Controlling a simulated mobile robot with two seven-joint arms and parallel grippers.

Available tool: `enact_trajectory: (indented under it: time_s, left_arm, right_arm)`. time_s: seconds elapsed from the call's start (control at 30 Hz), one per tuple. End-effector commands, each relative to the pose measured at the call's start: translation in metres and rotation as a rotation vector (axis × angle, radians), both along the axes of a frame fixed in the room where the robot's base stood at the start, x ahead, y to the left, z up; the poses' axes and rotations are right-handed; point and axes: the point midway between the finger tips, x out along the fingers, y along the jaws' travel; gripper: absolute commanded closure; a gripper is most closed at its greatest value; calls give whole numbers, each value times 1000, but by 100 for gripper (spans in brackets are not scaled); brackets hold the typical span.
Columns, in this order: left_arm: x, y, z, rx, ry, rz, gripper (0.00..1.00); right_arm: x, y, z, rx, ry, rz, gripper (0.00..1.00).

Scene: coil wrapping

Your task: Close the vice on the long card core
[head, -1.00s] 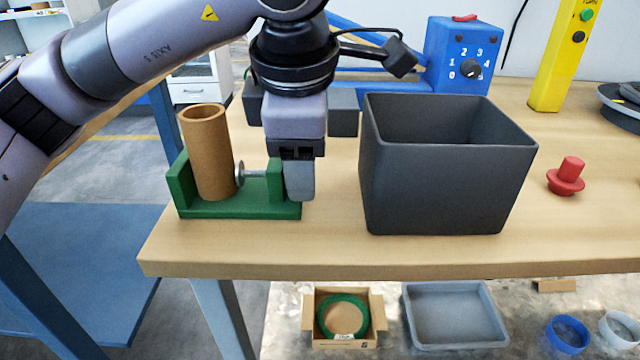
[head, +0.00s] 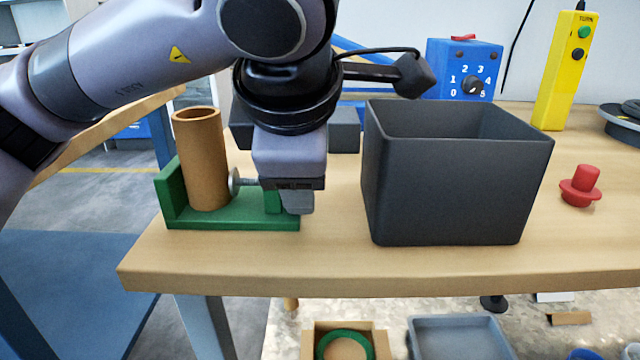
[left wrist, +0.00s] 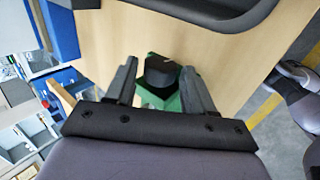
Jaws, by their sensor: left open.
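The long card core (head: 203,160) is a brown tube standing upright in the green vice (head: 220,211) on the bench's left end. The vice's grey screw pad (head: 235,182) sits right beside the core; I cannot tell if it touches. My left gripper (head: 298,203) points down at the vice's right end and hides the screw's outer end in the head view. In the left wrist view the open fingers (left wrist: 160,88) are either side of a black knob (left wrist: 161,70), with green vice (left wrist: 150,97) behind it. Contact with the knob is unclear. My right gripper is out of view.
A dark grey bin (head: 455,190) stands just right of my left gripper. A red knobbed piece (head: 581,188) lies further right. A blue dial box (head: 464,70) and yellow post (head: 562,70) stand behind. The bench's front edge is close below the vice.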

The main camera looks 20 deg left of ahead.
Motion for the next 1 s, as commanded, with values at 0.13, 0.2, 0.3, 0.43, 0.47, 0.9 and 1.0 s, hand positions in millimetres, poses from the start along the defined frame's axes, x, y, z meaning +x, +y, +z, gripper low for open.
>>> enact_trajectory:
  time_s: [0.13, 0.2, 0.3, 0.43, 0.47, 0.9, 1.0]
  left_arm:
    - [0, 1, 0, -1, 1, 1, 47]
    - [0, 1, 0, 0, 1, 0, 47]
    - [0, 1, 0, 0, 1, 0, 60]
    - [0, 1, 0, -1, 2, 0, 80]
    - [0, 1, 0, -1, 2, 0, 80]
    - [6, 3, 8, -82, 282, 1, 80]
    - [7, 3, 5, -89, 309, 0, 80]
  right_arm:
    - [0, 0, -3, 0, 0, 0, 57]
    - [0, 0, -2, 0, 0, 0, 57]
    - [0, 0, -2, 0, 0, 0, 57]
    - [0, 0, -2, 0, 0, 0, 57]
    - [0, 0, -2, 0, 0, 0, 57]
    - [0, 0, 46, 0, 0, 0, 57]
    - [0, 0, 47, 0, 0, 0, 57]
